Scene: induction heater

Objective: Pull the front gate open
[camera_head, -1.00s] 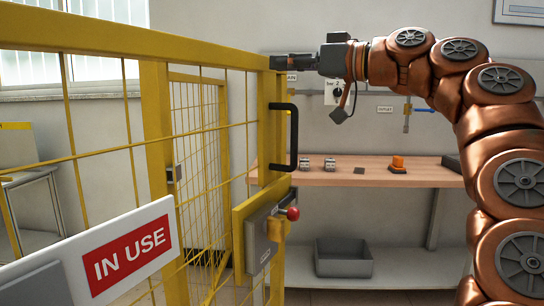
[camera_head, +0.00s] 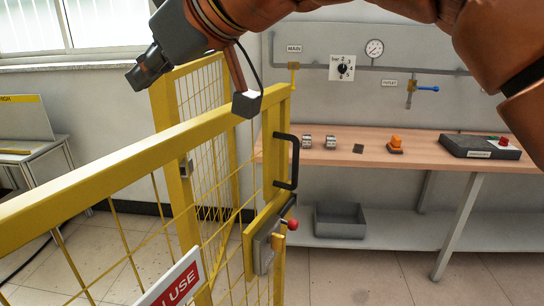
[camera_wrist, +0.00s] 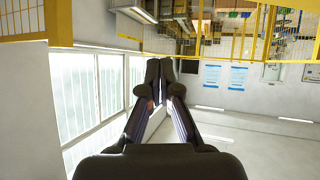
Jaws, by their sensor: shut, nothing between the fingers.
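The yellow mesh front gate (camera_head: 140,165) runs from the lower left to its end post near the middle of the head view. A black handle (camera_head: 293,160) is on that post. Below it is a grey latch box (camera_head: 263,250) with a red knob (camera_head: 292,224). The gate stands at an angle, with yellow mesh behind it. My gripper (camera_head: 135,80) is at the upper left, above the gate's top rail and apart from the handle. In the wrist view its fingers (camera_wrist: 165,75) are together and empty. A red and white IN USE sign (camera_head: 178,283) hangs on the gate.
Behind the gate a wooden bench (camera_head: 360,148) holds an orange item (camera_head: 395,143) and a dark control box (camera_head: 480,147). A grey bin (camera_head: 340,220) stands on the lower shelf. A table (camera_head: 35,155) is at far left. Floor at the lower right is clear.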

